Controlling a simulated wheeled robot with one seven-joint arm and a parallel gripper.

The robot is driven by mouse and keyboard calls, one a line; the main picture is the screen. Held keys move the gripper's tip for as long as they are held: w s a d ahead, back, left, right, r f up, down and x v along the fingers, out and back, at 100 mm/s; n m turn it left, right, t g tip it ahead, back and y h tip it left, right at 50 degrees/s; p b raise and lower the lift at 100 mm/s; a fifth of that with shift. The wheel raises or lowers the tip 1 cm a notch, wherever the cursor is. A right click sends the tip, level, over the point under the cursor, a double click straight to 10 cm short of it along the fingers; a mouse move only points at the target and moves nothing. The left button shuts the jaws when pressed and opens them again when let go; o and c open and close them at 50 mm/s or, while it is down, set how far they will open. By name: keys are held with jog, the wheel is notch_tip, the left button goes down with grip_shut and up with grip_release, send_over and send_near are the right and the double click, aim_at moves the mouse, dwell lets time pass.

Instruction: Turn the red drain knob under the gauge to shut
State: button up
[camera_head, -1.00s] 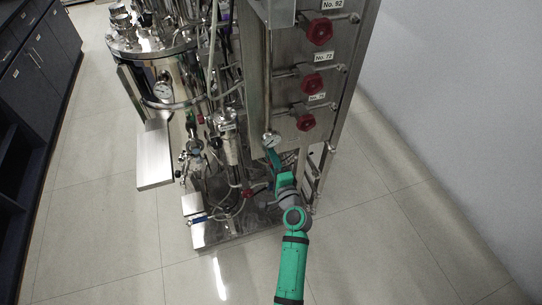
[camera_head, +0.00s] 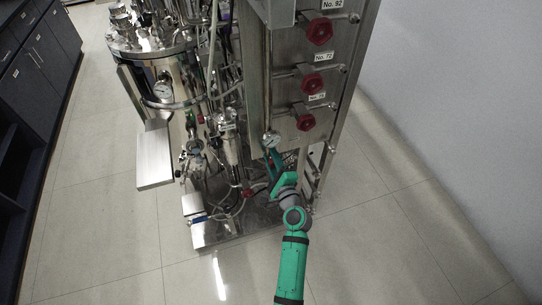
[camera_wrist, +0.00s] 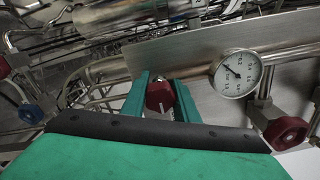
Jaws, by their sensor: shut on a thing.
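The red drain knob (camera_wrist: 158,97) sits between the two green fingers of my gripper (camera_wrist: 160,100) in the wrist view. The fingers are shut on it, one on each side. The round white gauge (camera_wrist: 237,73) is just right of the knob there. In the head view the gauge (camera_head: 270,139) hangs at the lower left of the steel panel, and my gripper (camera_head: 272,167) is just below it. My gripper hides the drain knob in the head view. I cannot tell how far the knob is turned.
Three red knobs, the top one (camera_head: 319,31) labelled No. 92, run down the steel panel (camera_head: 258,85). Another red knob (camera_wrist: 287,132) is right of the gauge in the wrist view. Pipes and hoses crowd the left. The floor (camera_head: 400,215) is clear at the right.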

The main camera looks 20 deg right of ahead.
jog(key=o, duration=1.1)
jog(key=shift+c, duration=0.2)
jog(key=shift+s, duration=0.1)
jog(key=s, duration=1)
jog(key=shift+s, duration=0.35)
jog(key=shift+f, duration=0.1)
